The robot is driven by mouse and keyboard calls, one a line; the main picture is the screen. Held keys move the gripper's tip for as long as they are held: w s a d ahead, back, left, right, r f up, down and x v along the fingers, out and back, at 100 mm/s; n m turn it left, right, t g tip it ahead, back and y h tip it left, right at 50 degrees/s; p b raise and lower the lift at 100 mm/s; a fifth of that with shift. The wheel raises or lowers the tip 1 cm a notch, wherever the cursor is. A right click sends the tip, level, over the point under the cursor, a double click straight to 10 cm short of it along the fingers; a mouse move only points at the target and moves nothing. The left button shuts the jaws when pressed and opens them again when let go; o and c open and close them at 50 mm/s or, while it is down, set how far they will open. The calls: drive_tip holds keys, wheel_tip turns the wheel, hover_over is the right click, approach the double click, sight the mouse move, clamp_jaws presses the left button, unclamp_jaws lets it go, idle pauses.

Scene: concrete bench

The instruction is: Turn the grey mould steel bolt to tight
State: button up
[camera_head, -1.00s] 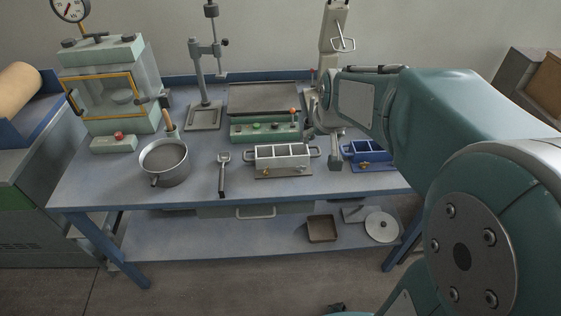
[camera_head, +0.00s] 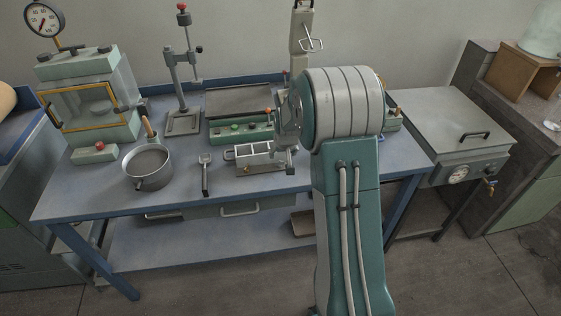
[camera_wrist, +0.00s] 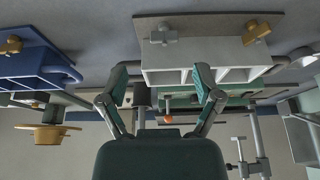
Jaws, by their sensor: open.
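The grey mould (camera_head: 250,150) sits on the bench in the head view, its right end partly behind my arm. In the wrist view, which appears upside down, the grey mould (camera_wrist: 205,55) shows its open compartments. Its steel bolt (camera_wrist: 163,34) is on the left of that face, and a brass bolt (camera_wrist: 256,32) is on the right. My gripper (camera_wrist: 160,90) is open and empty, its two fingers spread below the mould in that picture and apart from the steel bolt. In the head view my gripper (camera_head: 287,155) is by the mould's right end.
A blue mould (camera_wrist: 40,62) with a brass bolt stands beside the grey one. A green control box (camera_head: 240,131) is behind the mould. The front left of the bench is clear.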

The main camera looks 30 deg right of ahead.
sight(280, 162)
drive_tip(key=x, duration=0.3)
drive_tip(key=a+x, duration=0.1)
drive_tip(key=x, duration=0.1)
drive_tip(key=shift+w+f, duration=0.1)
drive_tip(key=shift+f, duration=0.15)
drive_tip(key=shift+d+f, duration=0.1)
drive_tip(key=shift+d, duration=0.2)
drive_tip(key=shift+a, duration=0.1)
drive_tip(key=c, duration=1.1)
